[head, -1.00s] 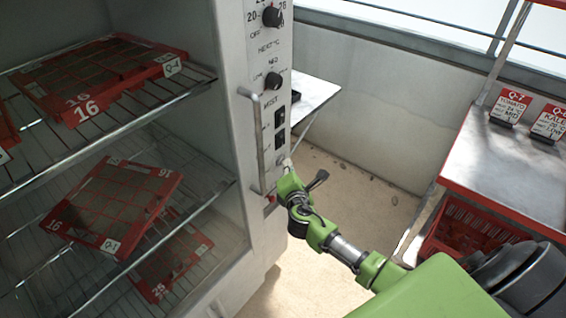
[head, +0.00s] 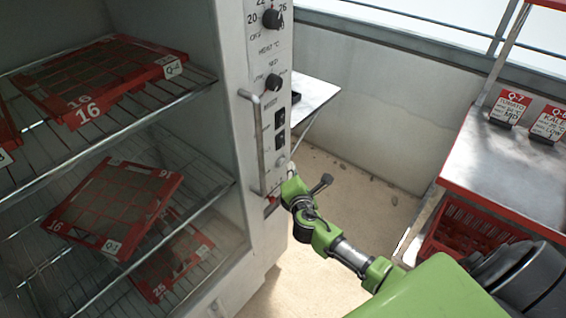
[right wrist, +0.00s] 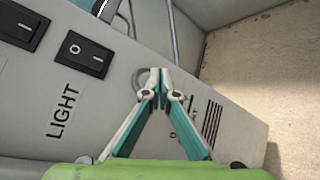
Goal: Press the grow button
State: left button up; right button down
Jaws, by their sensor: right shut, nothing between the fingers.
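A small round pale button (head: 281,160) sits under the switches. In the right wrist view a round grey rim (right wrist: 140,84) shows partly behind my fingertips, beside the switch marked LIGHT (right wrist: 85,53). My right gripper (head: 291,170) is shut and empty, its tips close to the panel just below and right of the button. It also shows in the right wrist view (right wrist: 159,80). Whether the tips touch the panel cannot be told. A label behind the fingers is mostly hidden. My left gripper is not in view.
A vertical metal handle (head: 259,145) stands out left of the switches. Wire shelves with red trays (head: 115,215) fill the open cabinet. A red-edged bench (head: 500,180) with label cards stands at the right. Bare floor lies between cabinet and bench.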

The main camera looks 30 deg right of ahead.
jog(key=s, duration=0.1)
jog(key=s+d, duration=0.1)
jog(key=s, duration=0.1)
jog(key=s+d+p, duration=0.1)
jog(key=shift+s, duration=0.3)
dwell(0.3)
dwell(0.3)
jog(key=s+a+f+m+g+y, duration=0.1)
jog(key=s+f+m+g, duration=0.2)
jog(key=s+f, duration=0.6)
jog(key=s+a+f+m+g+y, duration=0.15)
jog(key=s+f, duration=0.35)
jog(key=f, duration=0.7)
jog(key=s+a+f+m+g+y, duration=0.15)
jog(key=s+f+m+g, duration=0.25)
jog(key=s+f, duration=0.5)
jog(key=s+a+f+m+g, duration=0.1)
jog(key=s+a+f+m, duration=0.2)
jog(key=s, duration=0.6)
jog(key=s+a+f+m+g+y, duration=0.1)
jog(key=s+a+f+m+g, duration=0.1)
jog(key=s+f, duration=0.4)
jog(key=s+a+f+m+g, duration=0.1)
jog(key=s+a+f+m, duration=0.3)
jog(key=s, duration=0.8)
jog(key=shift+s+a+f+g+y, duration=0.15)
jog(key=shift+a+f+g+y, duration=0.25)
jog(key=shift+a+f, duration=0.35)
jog(key=shift+d+f, duration=0.1)
